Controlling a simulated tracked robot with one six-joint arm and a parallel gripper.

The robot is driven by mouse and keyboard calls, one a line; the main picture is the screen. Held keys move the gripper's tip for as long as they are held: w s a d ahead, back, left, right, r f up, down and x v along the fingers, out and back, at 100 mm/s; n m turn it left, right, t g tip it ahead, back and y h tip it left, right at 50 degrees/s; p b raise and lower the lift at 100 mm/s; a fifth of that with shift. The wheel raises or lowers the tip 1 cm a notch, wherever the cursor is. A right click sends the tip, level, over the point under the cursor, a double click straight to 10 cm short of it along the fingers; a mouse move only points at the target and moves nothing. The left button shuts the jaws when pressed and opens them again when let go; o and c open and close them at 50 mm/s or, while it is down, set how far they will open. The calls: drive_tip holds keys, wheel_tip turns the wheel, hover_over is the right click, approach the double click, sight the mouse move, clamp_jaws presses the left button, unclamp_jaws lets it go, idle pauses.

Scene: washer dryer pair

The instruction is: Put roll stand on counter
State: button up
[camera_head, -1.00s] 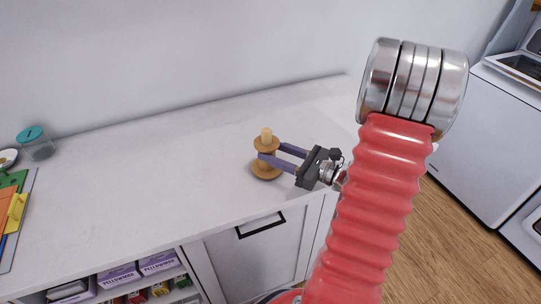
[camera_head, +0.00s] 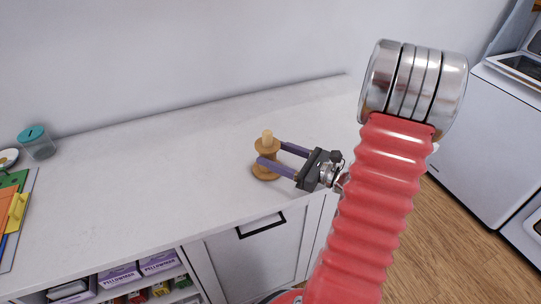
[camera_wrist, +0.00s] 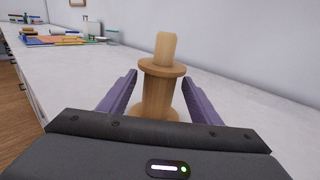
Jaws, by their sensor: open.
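The wooden roll stand (camera_head: 267,145) stands upright on the white counter (camera_head: 150,175), toward its right part. It has a round base, a flange and a pale peg on top. My gripper (camera_head: 269,154) is open, with its two purple fingers on either side of the stand. In the wrist view the roll stand (camera_wrist: 160,85) is between the open fingers, with a visible gap on each side. The lower front of its base is hidden behind the gripper body there.
A teal-lidded jar (camera_head: 37,142) and colourful flat items (camera_head: 14,205) are at the counter's left end. The counter between them and the stand is clear. White appliances (camera_head: 480,140) stand to the right, beyond a strip of wooden floor.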

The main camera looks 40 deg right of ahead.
drive_tip(key=v, duration=1.1)
drive_tip(key=shift+s+d, duration=0.15)
drive_tip(key=shift+s, duration=0.3)
idle(0.4)
